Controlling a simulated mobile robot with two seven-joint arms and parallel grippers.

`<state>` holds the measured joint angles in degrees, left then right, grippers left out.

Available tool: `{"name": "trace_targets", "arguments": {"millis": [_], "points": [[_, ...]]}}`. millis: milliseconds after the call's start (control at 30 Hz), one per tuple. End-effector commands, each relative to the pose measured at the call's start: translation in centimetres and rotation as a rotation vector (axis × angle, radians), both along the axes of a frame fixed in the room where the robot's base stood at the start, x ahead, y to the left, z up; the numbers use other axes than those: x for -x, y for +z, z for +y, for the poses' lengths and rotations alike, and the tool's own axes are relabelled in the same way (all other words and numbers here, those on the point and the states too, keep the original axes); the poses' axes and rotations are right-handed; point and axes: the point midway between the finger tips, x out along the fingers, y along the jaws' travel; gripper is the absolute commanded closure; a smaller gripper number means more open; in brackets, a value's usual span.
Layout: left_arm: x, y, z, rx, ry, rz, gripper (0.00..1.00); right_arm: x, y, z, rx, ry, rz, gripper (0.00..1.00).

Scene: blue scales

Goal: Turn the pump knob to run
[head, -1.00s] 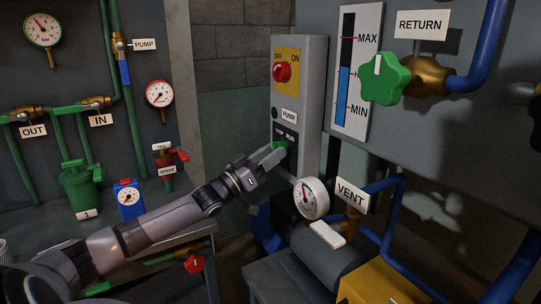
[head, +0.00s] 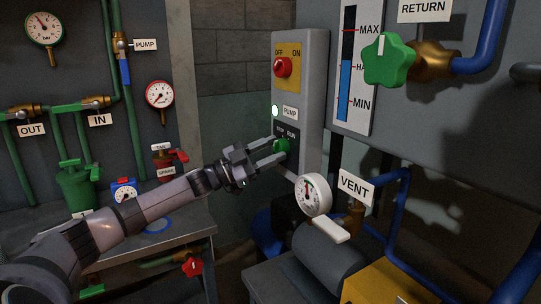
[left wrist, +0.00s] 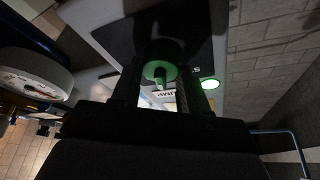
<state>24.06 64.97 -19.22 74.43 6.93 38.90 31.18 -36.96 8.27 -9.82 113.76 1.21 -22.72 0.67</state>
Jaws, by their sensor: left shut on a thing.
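The green pump knob (head: 282,145) is on the lower black plate of the grey control box (head: 313,85), just under the STOP and RUN labels. My left gripper (head: 278,149) reaches in from the left and is shut on the knob, one finger on each side. In the left wrist view the round green knob (left wrist: 160,71) shows between the dark fingers. Which way its pointer faces is hard to tell behind the fingers. The lamp (head: 275,111) beside the PUMP label glows pale green, and it also glows in the left wrist view (left wrist: 210,84). My right gripper is out of view.
A red switch (head: 283,67) sits on the yellow OFF/ON plate above. A white gauge (head: 313,194) and the VENT label (head: 356,187) stand close below and right of my gripper. A green RETURN valve knob (head: 389,61) is at upper right.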

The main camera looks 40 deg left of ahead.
Motion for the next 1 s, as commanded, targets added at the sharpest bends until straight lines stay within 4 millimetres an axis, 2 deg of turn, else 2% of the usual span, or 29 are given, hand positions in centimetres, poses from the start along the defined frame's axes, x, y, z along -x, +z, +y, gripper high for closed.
{"name": "trace_targets", "arguments": {"millis": [400, 1000], "points": [[-0.05, 0.10, 0.15, -0.238, 0.000, -0.068, 0.87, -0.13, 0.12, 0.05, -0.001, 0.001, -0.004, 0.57], [-0.04, 0.14, 0.14, -0.296, 0.000, -0.086, 0.87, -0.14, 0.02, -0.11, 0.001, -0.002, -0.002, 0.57]]}}
